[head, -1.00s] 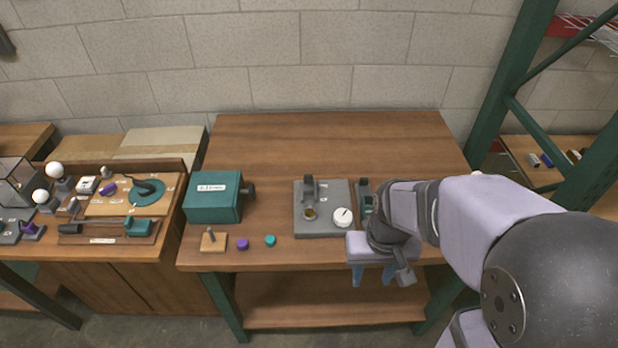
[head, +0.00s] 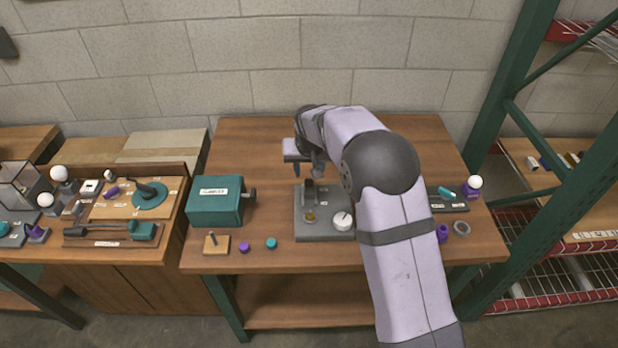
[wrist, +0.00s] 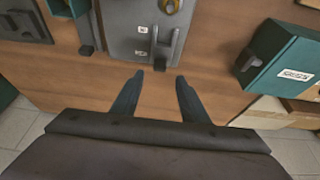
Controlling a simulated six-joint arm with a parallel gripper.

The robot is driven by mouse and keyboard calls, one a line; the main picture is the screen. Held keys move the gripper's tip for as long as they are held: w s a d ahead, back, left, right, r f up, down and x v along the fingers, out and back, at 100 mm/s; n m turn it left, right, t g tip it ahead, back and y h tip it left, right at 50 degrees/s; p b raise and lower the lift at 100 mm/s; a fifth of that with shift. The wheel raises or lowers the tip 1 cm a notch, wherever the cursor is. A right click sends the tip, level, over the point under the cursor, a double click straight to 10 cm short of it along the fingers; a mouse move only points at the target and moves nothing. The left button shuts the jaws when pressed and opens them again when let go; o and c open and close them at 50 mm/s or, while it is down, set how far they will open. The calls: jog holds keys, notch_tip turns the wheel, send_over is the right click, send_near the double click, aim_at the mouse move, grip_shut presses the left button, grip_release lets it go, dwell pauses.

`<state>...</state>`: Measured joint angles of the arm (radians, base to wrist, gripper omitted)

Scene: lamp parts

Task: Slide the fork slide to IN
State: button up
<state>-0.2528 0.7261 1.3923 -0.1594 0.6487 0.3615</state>
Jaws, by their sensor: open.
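The fork slide is a dark grey upright piece (head: 309,190) at the back of a grey plate (head: 325,232). A small gold ring sits just in front of it on the plate. In the wrist view the fork slide (wrist: 153,43) stands near the plate's back edge, with small white labels beside it that are too small to read. My gripper (head: 307,170) is open and empty behind the plate, on the wall side. In the wrist view my gripper (wrist: 159,76) has its two fingertips spread apart, just short of the plate's back edge and the fork slide, touching neither.
A white dial (head: 342,221) sits on the plate. A teal box with a dark knob (head: 215,205) stands to the left. A narrow dark unit (wrist: 86,30) lies close beside the plate. My arm hides part of the table right of the plate. The back of the table is clear.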

aim_at(309, 180)
jog(key=shift+p+x, duration=1.4)
jog(key=shift+x, duration=2.25)
jog(key=shift+w, duration=0.1)
grip_shut()
